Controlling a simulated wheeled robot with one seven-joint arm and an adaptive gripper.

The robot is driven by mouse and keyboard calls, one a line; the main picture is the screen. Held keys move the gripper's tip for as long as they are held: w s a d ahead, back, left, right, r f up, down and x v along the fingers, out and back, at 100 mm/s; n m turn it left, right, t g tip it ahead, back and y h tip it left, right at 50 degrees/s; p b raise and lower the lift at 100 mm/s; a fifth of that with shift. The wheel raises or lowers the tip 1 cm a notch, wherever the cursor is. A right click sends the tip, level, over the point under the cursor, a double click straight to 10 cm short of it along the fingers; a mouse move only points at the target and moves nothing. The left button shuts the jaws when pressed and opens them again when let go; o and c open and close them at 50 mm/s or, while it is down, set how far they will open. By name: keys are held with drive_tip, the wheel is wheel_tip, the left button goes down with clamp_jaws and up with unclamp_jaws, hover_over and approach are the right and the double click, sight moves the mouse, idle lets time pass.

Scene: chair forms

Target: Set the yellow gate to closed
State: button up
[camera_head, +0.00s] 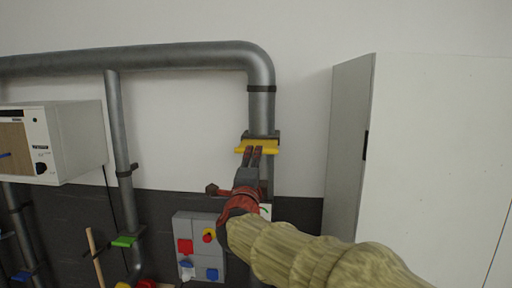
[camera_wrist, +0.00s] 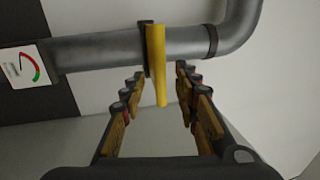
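The yellow gate (camera_head: 257,147) is a flat yellow plate in a dark bracket on the right-hand vertical grey pipe (camera_head: 261,110). In the wrist view the yellow gate (camera_wrist: 156,60) sticks out from the pipe, edge-on, towards my gripper. My gripper (camera_head: 252,153) is right at the plate in the head view. In the wrist view my gripper (camera_wrist: 160,76) is open, with the plate's outer end between its two fingers. A gap shows on each side, so it does not look gripped. How far the plate sits inside the pipe is hidden.
A gauge (camera_wrist: 23,65) sits beside the pipe. A green gate (camera_head: 124,241) and a blue gate (camera_head: 21,276) are on other pipes. A grey switch box (camera_head: 199,246) is below left, a white-grey cabinet (camera_head: 430,160) at right, and a wall unit (camera_head: 75,140) at left.

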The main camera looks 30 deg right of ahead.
sight(259, 144)
drive_tip(key=p+x, duration=0.1)
drive_tip(key=x, duration=0.5)
drive_tip(key=shift+c, duration=1.1)
clamp_jaws()
